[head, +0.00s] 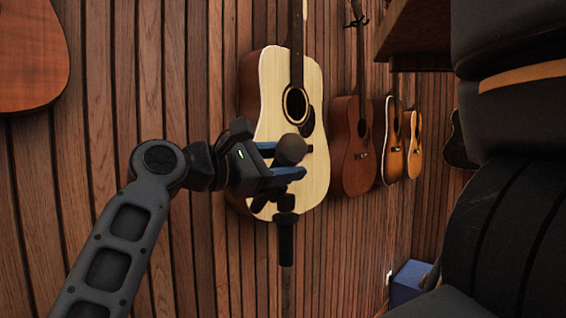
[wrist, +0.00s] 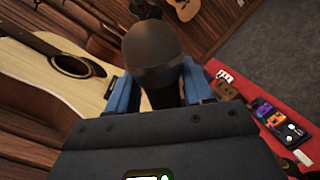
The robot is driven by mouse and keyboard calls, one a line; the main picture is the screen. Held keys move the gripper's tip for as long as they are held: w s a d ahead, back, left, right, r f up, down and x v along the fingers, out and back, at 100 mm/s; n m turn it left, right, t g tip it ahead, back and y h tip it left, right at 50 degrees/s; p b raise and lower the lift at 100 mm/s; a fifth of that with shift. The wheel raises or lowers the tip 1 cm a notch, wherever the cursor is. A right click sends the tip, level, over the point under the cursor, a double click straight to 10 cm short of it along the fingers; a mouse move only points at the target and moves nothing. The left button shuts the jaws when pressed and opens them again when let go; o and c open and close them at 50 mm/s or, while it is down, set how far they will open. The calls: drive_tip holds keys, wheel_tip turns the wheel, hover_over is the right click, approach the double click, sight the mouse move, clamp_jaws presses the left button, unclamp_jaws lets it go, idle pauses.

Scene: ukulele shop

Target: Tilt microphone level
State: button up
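The microphone (head: 291,149) has a round grey head and sits on top of a dark stand (head: 286,238) in front of a pale acoustic guitar. Its tilt is hard to judge. My gripper (head: 284,161) reaches in from the left, with its two blue fingers at the microphone, one higher and one lower in the head view. In the wrist view the microphone (wrist: 152,50) has its round head towards the camera. The fingers of my gripper (wrist: 160,92) stand on both sides of its dark body. Whether they press on it is not clear.
The pale guitar (head: 270,88) hangs on the slatted wood wall close behind the microphone, with several more guitars to its right. A blue box (head: 409,282) is low at the right. In the wrist view, a red surface (wrist: 235,128) at the right carries small items.

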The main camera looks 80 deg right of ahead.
clamp_jaws()
drive_tip(key=shift+s+f+m+b, duration=0.15)
drive_tip(key=shift+f+m+b, duration=0.15)
drive_tip(key=shift+b, duration=0.65)
drive_tip(key=b, duration=0.2)
drive_tip(key=m+b, duration=0.1)
drive_tip(key=b, duration=0.1)
drive_tip(key=shift+s+a+f, duration=0.15)
drive_tip(key=shift+s+a, duration=0.1)
drive_tip(key=shift+s, duration=0.05)
drive_tip(key=m+b, duration=0.1)
drive_tip(key=b, duration=0.2)
drive_tip(key=s+m+b, duration=0.1)
drive_tip(key=b, duration=0.2)
drive_tip(key=shift+s+a+y, duration=0.1)
drive_tip(key=shift+a+y, duration=0.2)
drive_tip(key=shift+a, duration=0.1)
drive_tip(key=s+m+b, duration=0.1)
drive_tip(key=m+b, duration=0.1)
drive_tip(key=b, duration=0.1)
drive_tip(key=s+a+f+m+t+b, duration=0.1)
drive_tip(key=m+b, duration=0.1)
drive_tip(key=b, duration=0.1)
drive_tip(key=s+m+t+b, duration=0.1)
drive_tip(key=m+b, duration=0.1)
drive_tip(key=b, duration=0.2)
drive_tip(key=shift+a+f, duration=0.25)
drive_tip(key=shift+a, duration=0.15)
